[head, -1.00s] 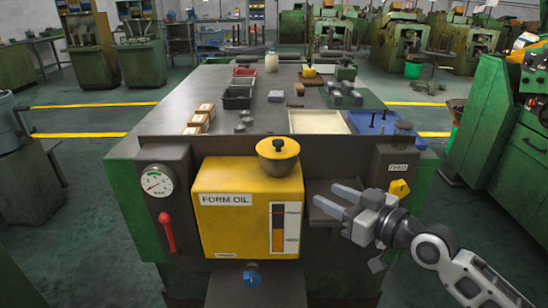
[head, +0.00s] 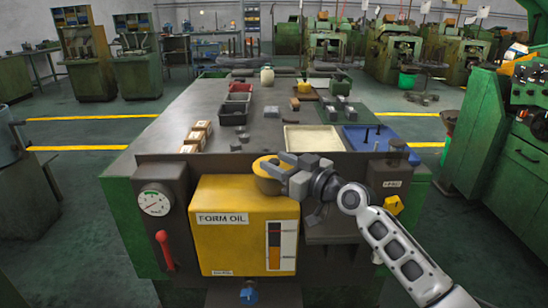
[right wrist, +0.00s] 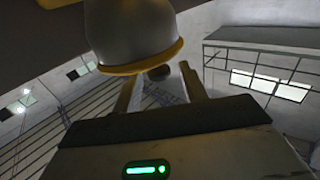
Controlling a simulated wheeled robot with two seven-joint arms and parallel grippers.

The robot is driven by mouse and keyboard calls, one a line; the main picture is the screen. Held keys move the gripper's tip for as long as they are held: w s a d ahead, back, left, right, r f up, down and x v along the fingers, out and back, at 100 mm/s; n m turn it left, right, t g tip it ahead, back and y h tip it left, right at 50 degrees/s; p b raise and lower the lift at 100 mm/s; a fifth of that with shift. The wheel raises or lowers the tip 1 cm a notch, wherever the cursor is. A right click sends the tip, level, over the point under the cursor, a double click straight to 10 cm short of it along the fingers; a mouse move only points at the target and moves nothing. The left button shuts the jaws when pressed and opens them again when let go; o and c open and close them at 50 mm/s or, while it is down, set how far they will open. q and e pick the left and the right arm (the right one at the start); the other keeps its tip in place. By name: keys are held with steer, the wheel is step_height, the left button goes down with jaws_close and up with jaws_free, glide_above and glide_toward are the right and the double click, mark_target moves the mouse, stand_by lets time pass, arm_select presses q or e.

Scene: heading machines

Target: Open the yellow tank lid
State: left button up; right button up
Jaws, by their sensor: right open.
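The yellow tank (head: 235,240), labelled FORM OIL, stands on the front of the green bench. Its round yellow lid (head: 262,170) is on top at the right end, partly hidden behind my right gripper (head: 277,163). The gripper is open, with its fingers pointing left at the lid's height and overlapping the lid in the picture. In the right wrist view a rounded grey shape with a yellow rim, which looks like the lid (right wrist: 135,35), is just beyond the two spread fingers (right wrist: 158,85). I cannot tell whether they touch it. My left gripper is out of view.
A gauge (head: 155,203) and red lever (head: 164,250) are left of the tank. A yellow knob (head: 393,205) is at its right. A cream tray (head: 313,139), blue tray (head: 375,140) and small boxes (head: 196,135) lie on the bench behind.

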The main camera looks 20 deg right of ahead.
steer(key=shift+x, duration=0.9)
jaws_close()
steer(key=shift+r, duration=0.15)
